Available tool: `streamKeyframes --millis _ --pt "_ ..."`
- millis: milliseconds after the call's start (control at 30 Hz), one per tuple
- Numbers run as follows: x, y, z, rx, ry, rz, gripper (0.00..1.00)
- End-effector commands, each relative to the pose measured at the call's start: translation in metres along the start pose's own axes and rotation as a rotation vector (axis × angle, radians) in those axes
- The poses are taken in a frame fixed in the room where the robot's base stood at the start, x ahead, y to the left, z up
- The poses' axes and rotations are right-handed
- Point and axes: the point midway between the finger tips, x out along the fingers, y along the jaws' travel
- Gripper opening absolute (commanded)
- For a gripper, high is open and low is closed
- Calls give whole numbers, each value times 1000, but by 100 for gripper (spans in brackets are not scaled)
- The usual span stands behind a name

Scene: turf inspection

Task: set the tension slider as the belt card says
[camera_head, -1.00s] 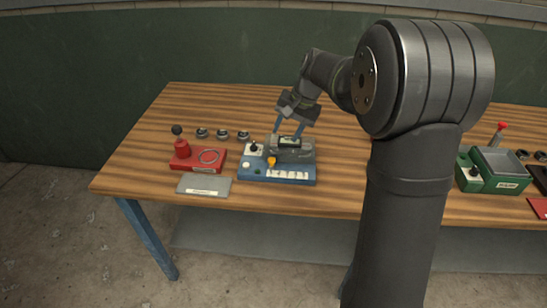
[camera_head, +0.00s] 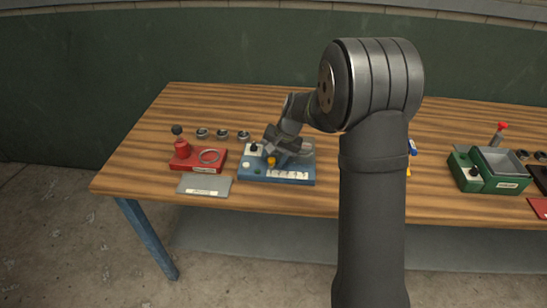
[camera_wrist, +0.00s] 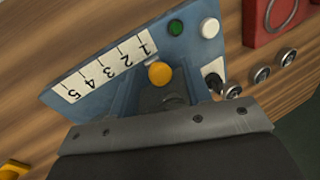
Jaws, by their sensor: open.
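The blue unit (camera_head: 250,176) has a yellow-orange slider knob (camera_head: 271,160). In the wrist view the knob (camera_wrist: 160,73) stands beside the 1 end of a white scale (camera_wrist: 103,68) marked 1 to 5. My gripper (camera_head: 277,150) is low over the unit at the knob. In the wrist view my open gripper (camera_wrist: 158,88) has its bluish fingers either side of the knob's base; contact cannot be told. I cannot pick out a readable belt card. A grey plate (camera_head: 214,180) with a white label lies to the left, its text too small to read.
A red unit (camera_head: 183,160) with a dark-topped lever stands left of the blue unit, with several dark knobs (camera_head: 222,134) behind. A green unit (camera_head: 480,182) with a red-topped lever stands right. My arm hides some of the table between.

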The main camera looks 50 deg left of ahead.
Motion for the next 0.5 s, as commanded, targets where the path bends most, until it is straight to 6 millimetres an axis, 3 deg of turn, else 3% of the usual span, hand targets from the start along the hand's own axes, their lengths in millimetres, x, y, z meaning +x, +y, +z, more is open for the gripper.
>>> streamKeyframes --millis 33,267,500 --pt "0 0 0 0 0 0 43" --pt "0 0 0 0 0 0 0" --pt "-4 9 -2 2 0 1 0"
